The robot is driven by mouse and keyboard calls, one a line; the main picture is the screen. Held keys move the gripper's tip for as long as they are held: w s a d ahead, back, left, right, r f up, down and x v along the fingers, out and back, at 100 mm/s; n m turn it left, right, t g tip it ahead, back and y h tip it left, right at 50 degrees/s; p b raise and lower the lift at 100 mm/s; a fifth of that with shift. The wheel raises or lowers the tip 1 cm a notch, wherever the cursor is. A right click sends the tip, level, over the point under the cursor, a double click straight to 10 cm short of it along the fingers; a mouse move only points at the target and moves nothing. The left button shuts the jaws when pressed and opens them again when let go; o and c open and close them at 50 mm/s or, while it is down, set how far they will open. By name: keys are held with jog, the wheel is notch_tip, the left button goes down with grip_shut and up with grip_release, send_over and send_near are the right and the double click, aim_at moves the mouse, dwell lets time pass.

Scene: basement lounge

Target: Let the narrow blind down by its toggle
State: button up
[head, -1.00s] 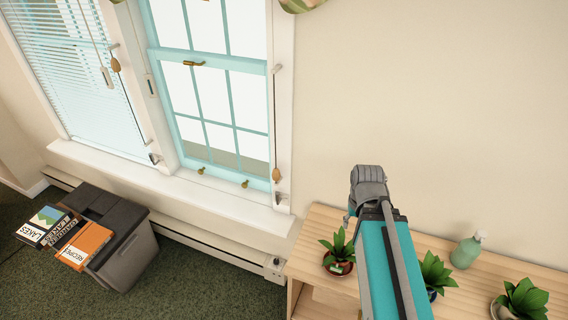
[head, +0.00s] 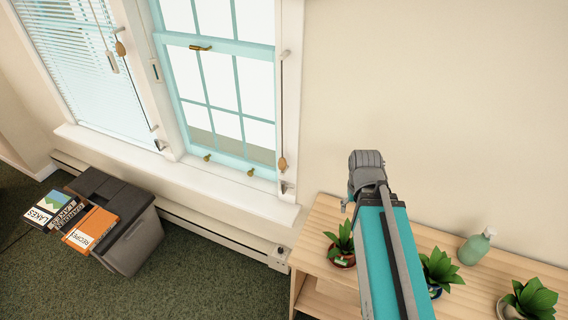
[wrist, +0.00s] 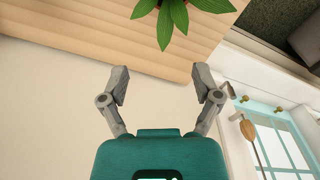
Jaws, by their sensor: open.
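A wooden toggle (head: 282,163) hangs on a cord along the right side of the right window (head: 230,100), just above a small cleat. In the wrist view this toggle (wrist: 249,129) is at the right, apart from my gripper. Another wooden toggle (head: 120,48) hangs on a cord between the windows. A slatted blind (head: 80,75) hangs down over the left window. No blind shows over the visible part of the right window; its top is cut off. My gripper (wrist: 160,75) is open and empty, right of the right window in the head view.
A wooden shelf (head: 318,222) below my arm carries several potted plants and a green bottle (head: 476,246). A dark bin (head: 130,240) with books (head: 90,228) stands at the left below the sill (head: 190,182). The wall right of the window is bare.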

jog(key=w+a+f+n+t+h+b, duration=0.3)
jog(key=w+a+f+n+h+b, duration=0.15)
jog(key=w+f+n+b, duration=0.35)
jog(key=n+t+h+b, duration=0.4)
jog(key=n+t+b, duration=0.8)
jog(key=n+b, duration=0.7)
send_near(280, 164)
jog(key=s+a+n+p, duration=0.1)
jog(key=s+n+p, duration=0.1)
jog(key=shift+w+a+f, duration=0.15)
jog(key=shift+f, duration=0.25)
jog(key=shift+w, duration=0.15)
jog(key=shift+r+x, duration=0.15)
jog(key=shift+x, duration=3.25)
jog(key=shift+r+x, duration=0.2)
jog(key=shift+x, duration=3.2)
grip_shut()
